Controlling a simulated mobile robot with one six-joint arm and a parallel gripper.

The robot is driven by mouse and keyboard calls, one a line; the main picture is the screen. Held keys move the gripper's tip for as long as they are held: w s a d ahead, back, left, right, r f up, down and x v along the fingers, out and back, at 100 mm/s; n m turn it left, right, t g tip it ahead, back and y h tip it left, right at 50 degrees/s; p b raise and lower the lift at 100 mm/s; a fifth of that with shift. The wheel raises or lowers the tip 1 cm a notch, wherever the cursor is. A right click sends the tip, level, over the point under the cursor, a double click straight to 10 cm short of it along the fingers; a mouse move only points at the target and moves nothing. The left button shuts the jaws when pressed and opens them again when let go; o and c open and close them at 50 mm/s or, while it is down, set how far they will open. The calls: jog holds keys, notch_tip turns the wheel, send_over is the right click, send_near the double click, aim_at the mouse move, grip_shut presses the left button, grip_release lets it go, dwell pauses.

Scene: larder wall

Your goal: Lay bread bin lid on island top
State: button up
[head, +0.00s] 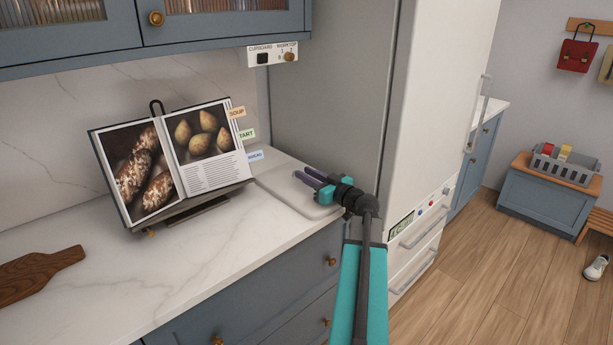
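A pale grey flat piece with rounded corners (278,186) lies at the right end of the marble worktop, beside the fridge. It may be the bread bin lid or the bin's top, but I cannot tell which. My gripper (301,172) is over this piece in the picture, its two purple fingers apart with nothing seen between them. I cannot tell whether the fingers touch it. My wrist and arm hide its right part. No island top can be made out.
An open cookbook on a stand (175,160) is left of my gripper. A wooden board (40,270) lies at the far left of the worktop (190,270). The tall fridge (425,120) stands close on the right. Wooden floor beyond is mostly clear; a shoe (596,268) lies there.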

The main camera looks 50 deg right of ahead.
jog(key=shift+r, duration=0.15)
jog(key=s+b, duration=0.1)
jog(key=s, duration=0.3)
jog(key=s+b, duration=0.1)
jog(key=s, duration=0.3)
jog(key=s+a, duration=0.1)
jog(key=s, duration=0.3)
jog(key=shift+b, duration=0.4)
jog(key=shift+o, duration=0.4)
jog(key=r+g+p, duration=0.1)
jog(key=p, duration=0.2)
jog(key=w+r+g+p, duration=0.1)
jog(key=r+p, duration=0.1)
jog(key=p, duration=0.1)
jog(key=shift+w, duration=0.1)
jog(key=r+g+p, duration=0.1)
jog(key=p, duration=0.3)
jog(key=shift+w+d+r+g+p, duration=0.15)
jog(key=shift+r+g+p, duration=0.2)
jog(key=shift+g+p, duration=0.35)
jog(key=shift+p, duration=0.2)
jog(key=p+x, duration=0.2)
jog(key=x, duration=0.5)
jog(key=shift+w, duration=0.1)
jog(key=shift+w+f, duration=0.35)
jog(key=shift+w, duration=0.2)
